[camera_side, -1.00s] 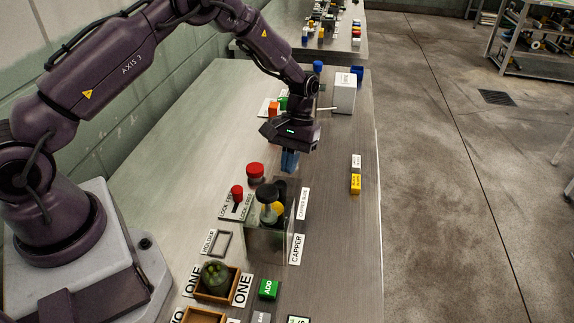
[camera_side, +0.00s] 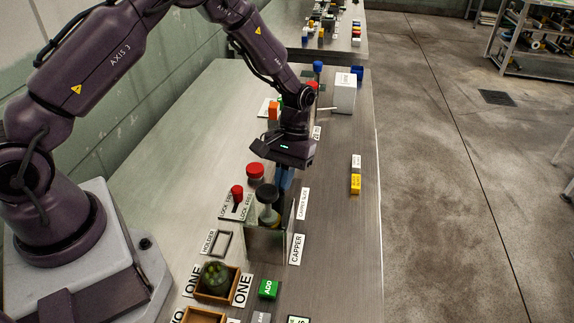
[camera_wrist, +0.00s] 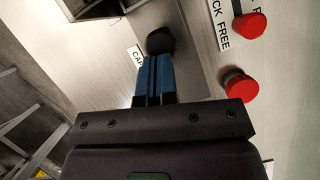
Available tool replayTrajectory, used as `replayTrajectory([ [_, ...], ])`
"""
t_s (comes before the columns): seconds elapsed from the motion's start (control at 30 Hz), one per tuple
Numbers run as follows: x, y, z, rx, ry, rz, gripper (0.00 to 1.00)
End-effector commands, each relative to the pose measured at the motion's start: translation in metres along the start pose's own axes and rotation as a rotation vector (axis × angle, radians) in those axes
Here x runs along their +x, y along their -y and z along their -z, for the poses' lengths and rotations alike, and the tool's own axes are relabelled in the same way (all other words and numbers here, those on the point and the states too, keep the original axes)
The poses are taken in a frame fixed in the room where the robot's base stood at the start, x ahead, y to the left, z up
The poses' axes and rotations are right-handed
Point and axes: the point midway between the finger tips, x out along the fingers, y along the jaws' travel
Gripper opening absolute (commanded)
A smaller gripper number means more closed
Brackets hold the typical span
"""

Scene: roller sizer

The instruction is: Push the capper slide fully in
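The capper (camera_side: 265,242) is a clear-fronted box on the table with a dark round head (camera_side: 268,194) on a pale post above it. Its "CAPPER SLIDE" label (camera_side: 303,204) lies to the right. My gripper (camera_side: 284,182) is low behind the capper, blue fingers together with only a thin dark line between them. In the wrist view my gripper (camera_wrist: 154,58) has its fingertips right by a dark rounded piece (camera_wrist: 160,40); I cannot tell whether they touch. The slide's black handle is mostly hidden in the side view.
A red-topped knob (camera_side: 255,170) and the red lock lever (camera_side: 237,191) stand close left of the capper. A white box (camera_side: 344,93) stands farther back. Yellow and white blocks (camera_side: 355,184) lie to the right.

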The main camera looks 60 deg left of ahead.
Motion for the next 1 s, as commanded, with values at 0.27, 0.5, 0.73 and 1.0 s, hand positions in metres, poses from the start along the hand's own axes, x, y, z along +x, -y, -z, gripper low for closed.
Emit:
replayTrajectory([
  [0.27, 0.002, 0.002, 0.000, -0.002, 0.004, 0.004, 0.00],
  [0.5, -0.004, 0.001, 0.016, -0.002, 0.001, 0.002, 0.00],
  [0.73, -0.036, 0.000, 0.039, 0.000, -0.006, -0.002, 0.00],
  [1.0, -0.092, 0.000, 0.038, -0.001, -0.004, -0.001, 0.00],
])
